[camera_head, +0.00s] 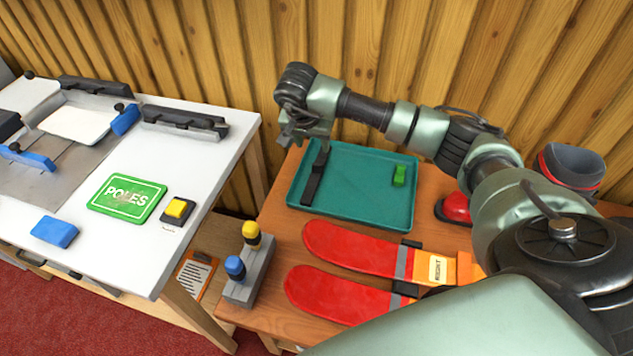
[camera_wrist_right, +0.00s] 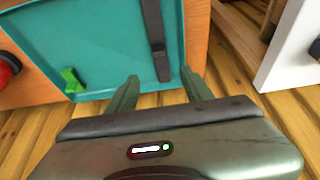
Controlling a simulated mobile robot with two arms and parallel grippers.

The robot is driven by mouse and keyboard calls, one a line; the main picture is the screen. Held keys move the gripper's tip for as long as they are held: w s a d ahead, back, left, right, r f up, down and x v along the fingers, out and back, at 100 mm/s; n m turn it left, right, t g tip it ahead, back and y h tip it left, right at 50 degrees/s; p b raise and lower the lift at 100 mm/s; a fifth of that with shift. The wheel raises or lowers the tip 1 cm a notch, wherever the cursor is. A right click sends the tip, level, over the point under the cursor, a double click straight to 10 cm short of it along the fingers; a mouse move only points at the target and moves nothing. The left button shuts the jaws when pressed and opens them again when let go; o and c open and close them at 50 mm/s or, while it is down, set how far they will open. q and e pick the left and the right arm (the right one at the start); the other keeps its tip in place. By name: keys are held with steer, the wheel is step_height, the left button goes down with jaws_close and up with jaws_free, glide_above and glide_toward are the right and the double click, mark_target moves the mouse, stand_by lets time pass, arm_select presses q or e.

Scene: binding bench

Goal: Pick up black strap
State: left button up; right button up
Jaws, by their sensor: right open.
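The black strap (camera_head: 316,178) lies lengthwise along the left side of the teal tray (camera_head: 352,217). In the right wrist view the strap (camera_wrist_right: 154,38) runs down toward the gap between my fingers, and the teal tray (camera_wrist_right: 95,40) shows around it. My right gripper (camera_head: 303,138) is above the tray's back left corner, close to the strap's far end. Its fingers stand apart in the wrist view (camera_wrist_right: 160,84), with nothing between them that I can see held. My left gripper does not show.
A green clip (camera_head: 399,176) lies at the tray's right. Red straps or skis (camera_head: 360,247) lie in front, beside a grey block with yellow and blue knobs (camera_head: 248,275). A white bench (camera_head: 215,160) stands left. A wooden wall is close behind.

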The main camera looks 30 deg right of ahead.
steer(key=b, duration=0.3)
glide_toward(316, 165)
steer(key=f, duration=0.2)
steer(key=x, duration=0.2)
steer(key=p+x, duration=0.1)
steer(key=x, duration=0.4)
steer(key=shift+w+d, duration=0.2)
steer(key=shift+d, duration=0.2)
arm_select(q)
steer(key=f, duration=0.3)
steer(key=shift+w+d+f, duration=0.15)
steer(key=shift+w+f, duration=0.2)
arm_select(e)
jaws_close()
